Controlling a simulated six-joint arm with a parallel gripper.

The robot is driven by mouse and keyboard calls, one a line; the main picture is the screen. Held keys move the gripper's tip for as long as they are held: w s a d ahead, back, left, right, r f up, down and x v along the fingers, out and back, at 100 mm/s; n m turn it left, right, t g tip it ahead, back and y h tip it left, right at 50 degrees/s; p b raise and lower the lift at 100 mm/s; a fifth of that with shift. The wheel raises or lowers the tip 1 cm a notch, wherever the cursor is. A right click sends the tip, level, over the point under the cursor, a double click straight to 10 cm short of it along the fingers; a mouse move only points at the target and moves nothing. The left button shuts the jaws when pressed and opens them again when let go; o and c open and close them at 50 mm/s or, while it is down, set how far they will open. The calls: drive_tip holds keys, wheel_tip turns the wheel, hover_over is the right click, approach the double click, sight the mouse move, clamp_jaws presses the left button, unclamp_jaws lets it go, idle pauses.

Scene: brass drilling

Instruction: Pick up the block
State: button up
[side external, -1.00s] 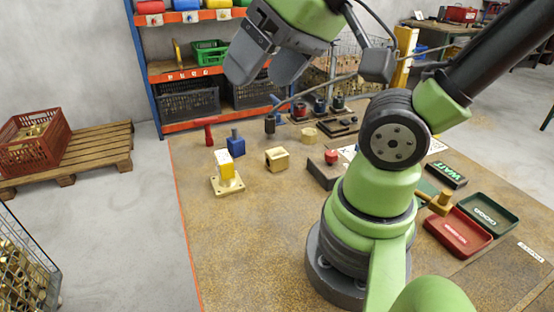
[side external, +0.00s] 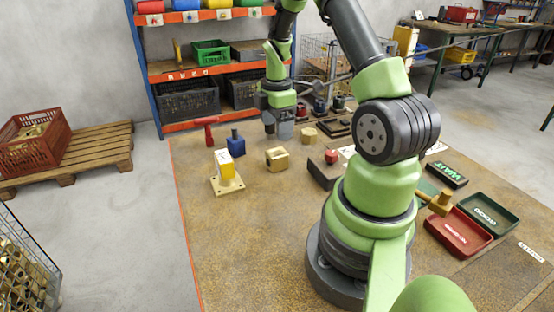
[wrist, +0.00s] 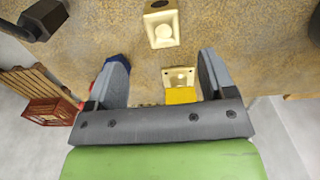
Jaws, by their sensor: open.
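The brass block (side external: 277,158), a squat tan piece with a hole in its face, sits on the brown work surface left of my arm's base. In the wrist view the block (wrist: 161,28) lies at the top middle, past the fingertips and roughly centred between them. My gripper (side external: 278,130) points down and appears above and behind the block in the side view. In the wrist view its two grey fingers (wrist: 165,60) are wide apart with nothing held. The block is apart from both fingers.
A brass fixture with a yellow top (side external: 227,172) stands left of the block. A blue vise-like piece (side external: 235,143) and a red tool (side external: 209,131) stand behind. A dark block with a red knob (side external: 331,157) is at right. The front surface is clear.

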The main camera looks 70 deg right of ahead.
sight(277, 152)
wheel_tip(277, 152, down, 10)
drive_tip(key=shift+s+a+f, duration=0.1)
drive_tip(key=shift+s+a, duration=0.05)
drive_tip(key=c, duration=1.3)
drive_tip(key=shift+c, duration=0.5)
drive_tip(key=shift+r, duration=0.25)
